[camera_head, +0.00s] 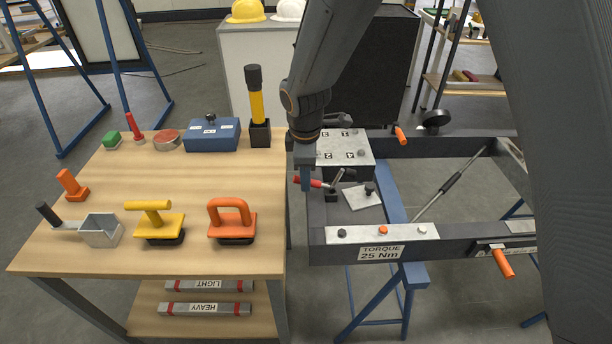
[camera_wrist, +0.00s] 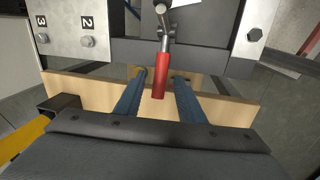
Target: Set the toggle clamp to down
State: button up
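The toggle clamp has a red handle (camera_head: 309,182) and a metal lever, and sits at the left edge of the dark container frame (camera_head: 318,235). In the head view the handle sticks out leftward, roughly level, toward the table. My gripper (camera_head: 305,182) hangs pointing down at the handle. In the wrist view the red handle (camera_wrist: 160,76) lies between the two blue fingers of my gripper (camera_wrist: 161,88), with a visible gap on both sides. The gripper is open. Whether a finger touches the handle is hidden in the head view.
A wooden table (camera_head: 190,200) with several tools stands left of the frame, its edge close to my gripper. A numbered metal block (camera_head: 345,155) sits behind the clamp. A torque plate (camera_head: 382,234) lies on the front beam. The frame's middle is open except for a rod (camera_head: 450,183).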

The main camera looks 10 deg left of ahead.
jog(key=shift+w+f, duration=0.15)
jog(key=shift+f, duration=0.7)
jog(key=shift+c, duration=0.2)
grip_shut()
